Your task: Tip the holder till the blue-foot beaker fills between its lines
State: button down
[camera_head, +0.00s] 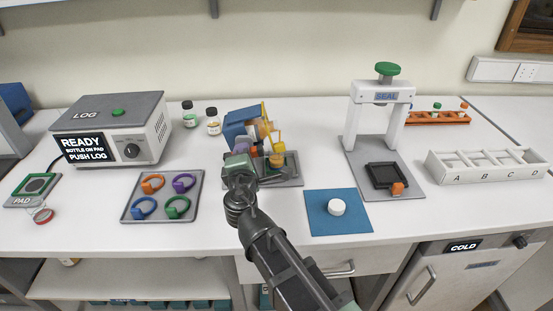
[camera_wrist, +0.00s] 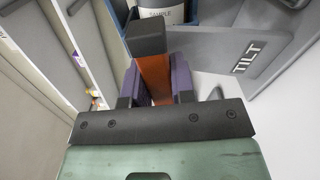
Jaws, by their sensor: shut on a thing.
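The tilting holder (camera_head: 235,126) is a blue cradle on a grey base, leaning over in the head view. In the wrist view its blue wall (camera_wrist: 211,10) surrounds a bottle labelled SAMPLE (camera_wrist: 166,13), beside a grey plate marked TILT (camera_wrist: 240,65). My gripper (camera_wrist: 160,84) has its purple pads shut on an orange-brown handle (camera_wrist: 156,72) with a black end. In the head view my gripper (camera_head: 246,151) is at the holder's front left. A small vessel with yellow contents (camera_head: 277,148) stands right of it; its foot and lines are too small to make out.
A tray of coloured rings (camera_head: 162,216) lies left, near the READY log box (camera_head: 108,130). A blue mat (camera_head: 320,222) with a white cap (camera_head: 336,207) lies right, before the SEAL press (camera_head: 384,110). A white rack (camera_head: 487,165) stands far right. The front counter between tray and mat is clear.

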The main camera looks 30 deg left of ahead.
jog(key=n, duration=0.7)
jog(key=shift+n, duration=1)
jog(key=n, duration=0.6)
jog(key=c, duration=1)
grip_release()
